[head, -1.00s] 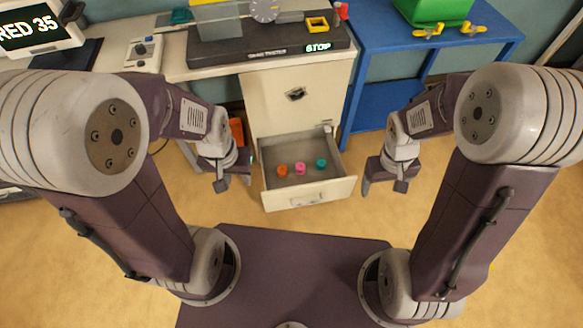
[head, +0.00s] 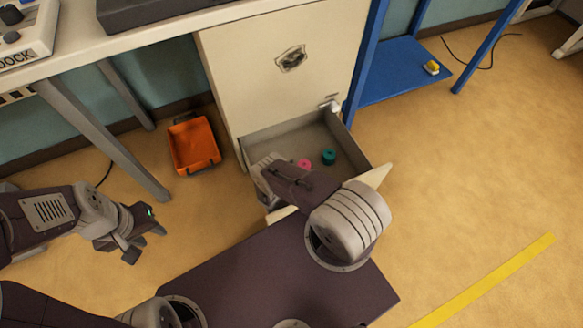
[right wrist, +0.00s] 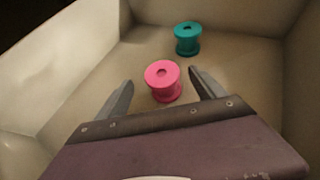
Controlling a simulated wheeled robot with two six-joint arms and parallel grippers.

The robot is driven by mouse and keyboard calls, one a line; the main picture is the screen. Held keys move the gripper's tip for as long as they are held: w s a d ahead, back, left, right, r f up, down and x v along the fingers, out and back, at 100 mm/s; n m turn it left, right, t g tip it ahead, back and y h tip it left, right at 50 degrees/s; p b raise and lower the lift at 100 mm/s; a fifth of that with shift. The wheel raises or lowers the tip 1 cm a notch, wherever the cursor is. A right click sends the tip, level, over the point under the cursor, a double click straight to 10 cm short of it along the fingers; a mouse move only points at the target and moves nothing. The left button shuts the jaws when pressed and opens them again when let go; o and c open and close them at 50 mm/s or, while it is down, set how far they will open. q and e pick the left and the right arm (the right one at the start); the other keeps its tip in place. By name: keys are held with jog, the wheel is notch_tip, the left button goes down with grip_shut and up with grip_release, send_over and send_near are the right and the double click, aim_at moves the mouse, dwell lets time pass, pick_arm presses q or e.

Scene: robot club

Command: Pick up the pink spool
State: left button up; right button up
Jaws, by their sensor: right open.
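The pink spool (right wrist: 162,80) stands upright on the drawer floor in the right wrist view, and it also shows in the head view (head: 304,164). My right gripper (right wrist: 160,82) is open, with one finger to each side of the pink spool and no visible contact. In the head view my right arm covers that gripper and part of the drawer. The open drawer (head: 352,152) holds the spool. My left gripper (head: 142,240) hangs over the floor at the left, away from the drawer, and it looks empty.
A teal spool (right wrist: 187,38) stands behind and right of the pink one, also seen in the head view (head: 328,157). Drawer walls (right wrist: 50,62) surround the right gripper. An orange bin (head: 194,145) sits on the floor left of the cabinet.

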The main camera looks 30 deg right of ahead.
aim_at(303, 166)
jog(key=shift+b+x, duration=0.65)
jog(key=shift+x, duration=0.25)
jog(key=shift+d, duration=0.3)
jog(key=shift+w+d+f+b, duration=0.15)
jog(key=shift+d+f+b, duration=0.05)
jog(key=shift+f+b, duration=0.15)
jog(key=b+x, duration=0.2)
jog(key=x, duration=0.2)
jog(key=shift+f+b, duration=0.1)
jog(key=shift+b, duration=0.3)
jog(key=shift+d, duration=0.25)
jog(key=c, duration=1.5)
notch_tip(303, 166, up, 10)
jog(key=p, duration=0.7)
jog(key=shift+p, duration=0.35)
jog(key=shift+c, duration=0.2)
